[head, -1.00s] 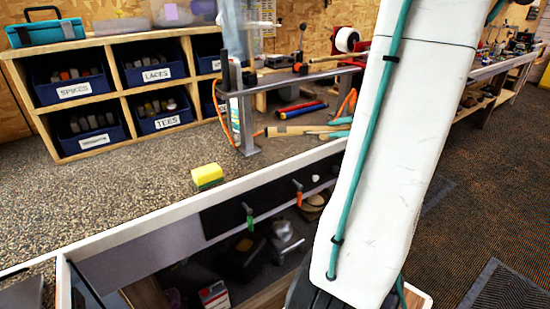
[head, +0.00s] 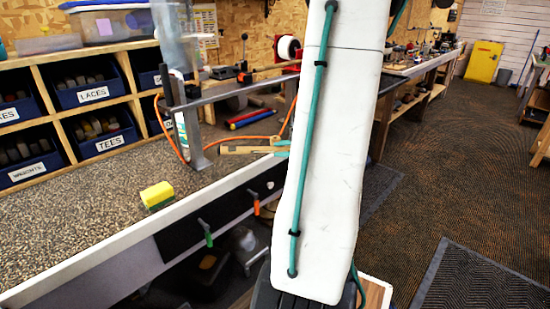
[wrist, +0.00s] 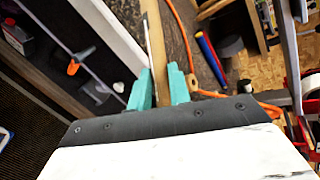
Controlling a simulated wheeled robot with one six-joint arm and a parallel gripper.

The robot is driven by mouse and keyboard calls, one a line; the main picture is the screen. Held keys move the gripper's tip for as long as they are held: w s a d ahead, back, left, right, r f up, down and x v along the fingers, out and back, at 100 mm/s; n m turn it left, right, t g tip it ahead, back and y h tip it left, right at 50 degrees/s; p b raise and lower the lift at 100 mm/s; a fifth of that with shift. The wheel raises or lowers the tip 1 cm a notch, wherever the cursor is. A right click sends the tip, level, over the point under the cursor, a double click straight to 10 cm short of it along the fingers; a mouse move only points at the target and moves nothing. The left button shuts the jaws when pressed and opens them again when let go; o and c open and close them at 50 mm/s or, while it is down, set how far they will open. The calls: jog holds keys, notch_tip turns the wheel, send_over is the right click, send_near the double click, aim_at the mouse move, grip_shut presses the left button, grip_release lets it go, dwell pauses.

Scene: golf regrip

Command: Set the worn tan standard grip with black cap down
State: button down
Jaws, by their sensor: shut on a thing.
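The tan grip (head: 245,151) lies level in my gripper (head: 282,147), near the bench's front edge beside the grey metal stand. In the wrist view the tan grip (wrist: 153,40) runs away from me between the two teal fingers of my gripper (wrist: 160,88), which are shut on it. It appears close above the bench top; whether it touches the surface is unclear. A small dark patch shows at its far left end in the head view, too small to identify as the black cap.
A yellow sponge (head: 157,194) sits on the speckled bench top (head: 85,225). Red and blue tubes (head: 250,118) lie behind the metal stand (head: 187,125). An orange hose (wrist: 182,30) runs near my gripper. Bins (head: 107,135) stand at the left. Bench space around the sponge is clear.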

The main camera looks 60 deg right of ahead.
jog(key=shift+w+d, duration=0.2)
jog(key=shift+w, duration=0.6)
jog(key=f, duration=0.3)
jog(key=shift+w+f, duration=0.35)
jog(key=shift+w, duration=0.05)
jog(key=c, duration=1.3)
grip_release()
jog(key=shift+d, duration=0.1)
